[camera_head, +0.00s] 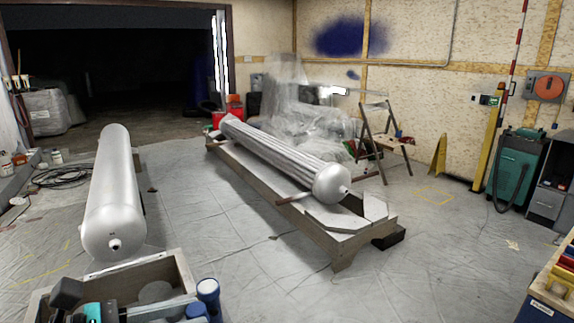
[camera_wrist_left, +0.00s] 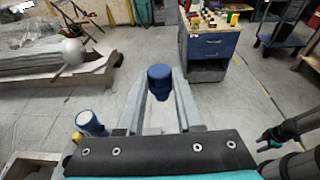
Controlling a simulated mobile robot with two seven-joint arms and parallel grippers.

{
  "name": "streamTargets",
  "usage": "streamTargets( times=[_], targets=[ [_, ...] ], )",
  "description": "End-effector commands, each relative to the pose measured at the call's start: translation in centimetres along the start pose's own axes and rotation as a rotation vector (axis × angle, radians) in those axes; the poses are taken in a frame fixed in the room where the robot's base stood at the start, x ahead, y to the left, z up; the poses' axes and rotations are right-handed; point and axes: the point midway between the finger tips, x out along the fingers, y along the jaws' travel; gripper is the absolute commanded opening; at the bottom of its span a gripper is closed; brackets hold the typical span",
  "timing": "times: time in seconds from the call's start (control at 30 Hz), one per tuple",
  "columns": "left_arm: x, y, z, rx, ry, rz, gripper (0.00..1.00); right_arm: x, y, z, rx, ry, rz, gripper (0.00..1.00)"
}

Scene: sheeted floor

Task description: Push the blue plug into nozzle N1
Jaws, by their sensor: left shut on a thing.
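The blue plug (camera_wrist_left: 160,78) is pinched between the two grey fingertips of my left gripper (camera_wrist_left: 158,88) in the left wrist view. In the head view my left gripper (camera_head: 190,311) is at the bottom left, with the blue plug (camera_head: 197,312) at its fingertips. A silver vessel (camera_head: 115,185) lies at the left, beyond the gripper. A short nozzle (camera_head: 115,244) is on its near end, with a dark opening; the plug is apart from it. No N1 label can be read. Dark and teal parts at the right of the wrist view seem to be my right arm; its jaws are unclear.
A wooden crate (camera_head: 178,268) lies between the gripper and the vessel. A tube bundle (camera_head: 285,155) rests on a wooden stand (camera_head: 335,248) to the right. Sheeted floor between them is clear.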

Motion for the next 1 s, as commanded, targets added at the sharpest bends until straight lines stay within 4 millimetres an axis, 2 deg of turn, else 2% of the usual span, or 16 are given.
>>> streamTargets(
  times=[0.23, 0.43, 0.73, 1.0],
  targets=[
    [0.7, -1.6, 2.7, 0.025, -0.009, -0.093, 0.00, 0.0, 0.1, -0.1, -0.002, 0.002, 0.001, 0.50],
    [0.7, -2.1, 3.7, 0.030, -0.013, -0.132, 0.00, 0.0, 0.3, -0.1, -0.004, 0.003, 0.004, 0.50],
    [0.5, -1.5, 3.0, 0.021, -0.012, -0.111, 0.00, 0.0, 0.4, -0.1, -0.004, 0.003, 0.005, 0.50],
    [0.2, -0.3, 1.2, 0.000, -0.011, -0.040, 0.00, 0.0, 0.4, -0.1, -0.004, 0.003, 0.005, 0.50]
  ],
)
